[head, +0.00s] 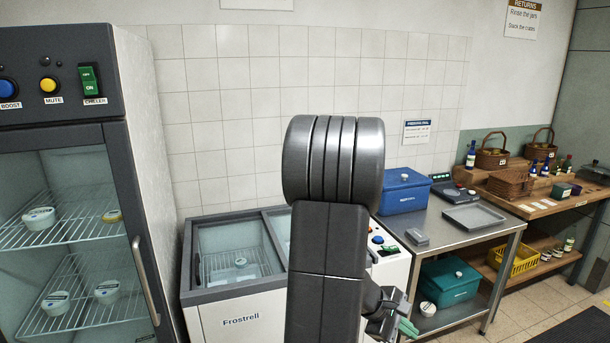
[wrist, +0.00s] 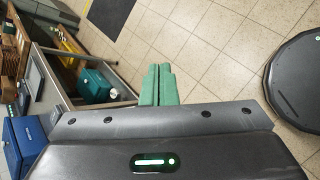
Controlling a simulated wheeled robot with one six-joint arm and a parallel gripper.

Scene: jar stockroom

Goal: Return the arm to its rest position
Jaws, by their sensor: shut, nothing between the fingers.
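My arm rises in the middle of the head view and hides part of the chest freezer behind it. My gripper (head: 404,327) shows low in the head view, to the right of the arm, partly hidden by it. In the wrist view the green fingers of my gripper (wrist: 158,85) lie side by side, shut with nothing between them. They are over bare tiled floor in that view.
A chest freezer (head: 242,318) stands behind my arm, with a glass-door chiller (head: 130,200) at left. A steel table (head: 455,232) holds a blue box (head: 404,190); a teal box (head: 449,281) sits below. A wooden bench (head: 545,208) stands right. Tiled floor (head: 530,310) is open at front right.

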